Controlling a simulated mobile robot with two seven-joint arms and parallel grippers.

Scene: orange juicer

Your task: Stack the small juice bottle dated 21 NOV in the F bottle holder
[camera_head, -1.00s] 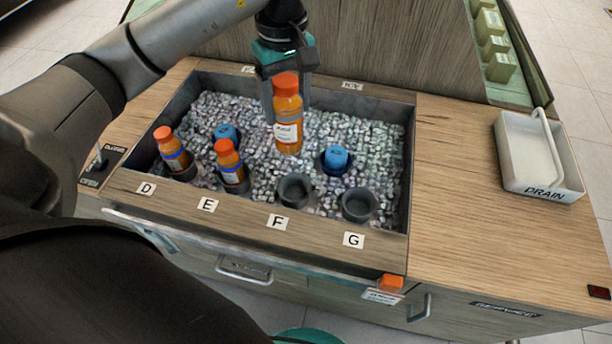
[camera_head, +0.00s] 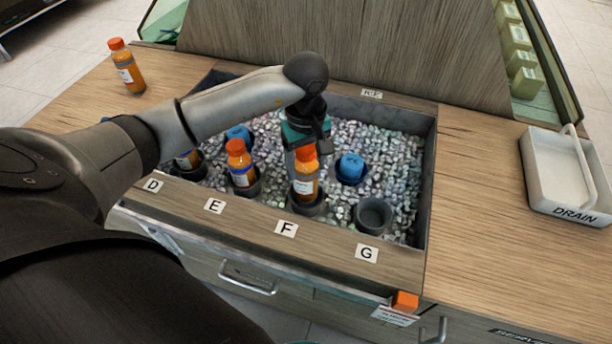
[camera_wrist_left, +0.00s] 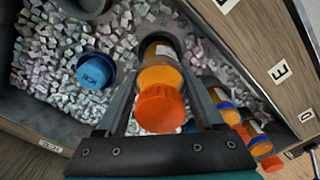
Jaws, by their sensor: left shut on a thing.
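A small orange juice bottle with an orange cap (camera_head: 305,185) stands upright in the F bottle holder (camera_head: 309,208), its lower end inside the dark cup. Its white label shows, but the date is too small to read. My left gripper (camera_head: 303,152) is shut on this bottle near its top. In the left wrist view, the bottle (camera_wrist_left: 160,80) lies between the two fingers of the left gripper (camera_wrist_left: 164,100). The F label (camera_head: 286,229) is on the wooden front rim. My right gripper is not in view.
The E holder has an orange-capped bottle (camera_head: 240,165); another bottle at D is partly behind my arm. Cup G (camera_head: 373,214) is empty. Blue-capped items (camera_head: 350,168) sit in the ice. Another bottle (camera_head: 127,68) stands at back left. A white drain tray (camera_head: 565,175) is at right.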

